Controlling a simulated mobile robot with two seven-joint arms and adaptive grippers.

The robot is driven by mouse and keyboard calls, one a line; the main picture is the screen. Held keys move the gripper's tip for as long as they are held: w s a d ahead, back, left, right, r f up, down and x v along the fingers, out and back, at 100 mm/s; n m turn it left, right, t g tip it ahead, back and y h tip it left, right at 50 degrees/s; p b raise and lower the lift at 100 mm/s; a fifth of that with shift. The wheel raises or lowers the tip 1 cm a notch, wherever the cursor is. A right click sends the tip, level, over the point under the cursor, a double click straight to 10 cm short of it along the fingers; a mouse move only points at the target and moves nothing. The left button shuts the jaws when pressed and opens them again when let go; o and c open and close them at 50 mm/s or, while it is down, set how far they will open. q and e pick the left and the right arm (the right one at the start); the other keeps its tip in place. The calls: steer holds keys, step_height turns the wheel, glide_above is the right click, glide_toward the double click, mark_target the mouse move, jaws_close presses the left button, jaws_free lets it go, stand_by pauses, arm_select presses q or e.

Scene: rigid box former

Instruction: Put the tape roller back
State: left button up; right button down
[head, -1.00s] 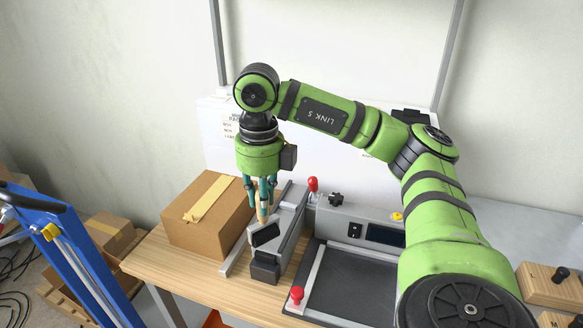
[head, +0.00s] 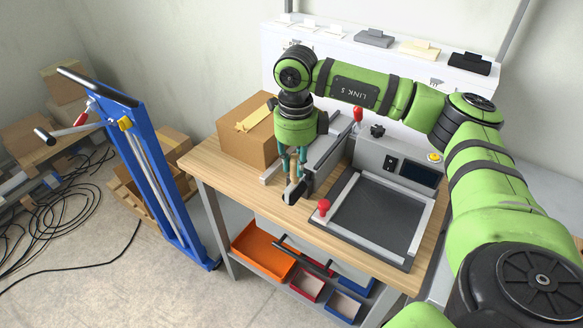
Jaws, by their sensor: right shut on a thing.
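My right gripper (head: 293,172) is shut on a tool with a tan handle and a dark lower end, which looks like the tape roller (head: 293,191). The gripper points down over the front left part of the wooden bench, beside the box and at the near end of a grey rail. The fingers hide part of the tool. I cannot tell whether its lower end touches the bench or a holder. My left gripper is not in view.
A taped cardboard box (head: 247,139) stands left of the gripper on the wooden bench (head: 210,168). A machine with a dark plate (head: 375,218) and red knob (head: 323,206) lies to the right. Below are an orange bin (head: 262,250) and smaller bins. A blue lift (head: 158,180) stands left.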

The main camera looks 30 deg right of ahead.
mark_target(291, 175)
steer(key=shift+w+f, duration=0.4)
steer(key=shift+w, duration=0.3)
step_height(291, 175, down, 4)
steer(key=shift+r+p, duration=0.1)
steer(key=shift+p, duration=0.85)
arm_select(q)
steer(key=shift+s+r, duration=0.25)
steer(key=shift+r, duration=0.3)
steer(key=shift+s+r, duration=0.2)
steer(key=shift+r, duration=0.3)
arm_select(e)
steer(key=shift+f, duration=0.2)
steer(key=shift+f, duration=0.1)
steer(key=c, duration=1.1)
jaws_free()
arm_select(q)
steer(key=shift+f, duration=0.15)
arm_select(e)
steer(key=shift+o, duration=0.2)
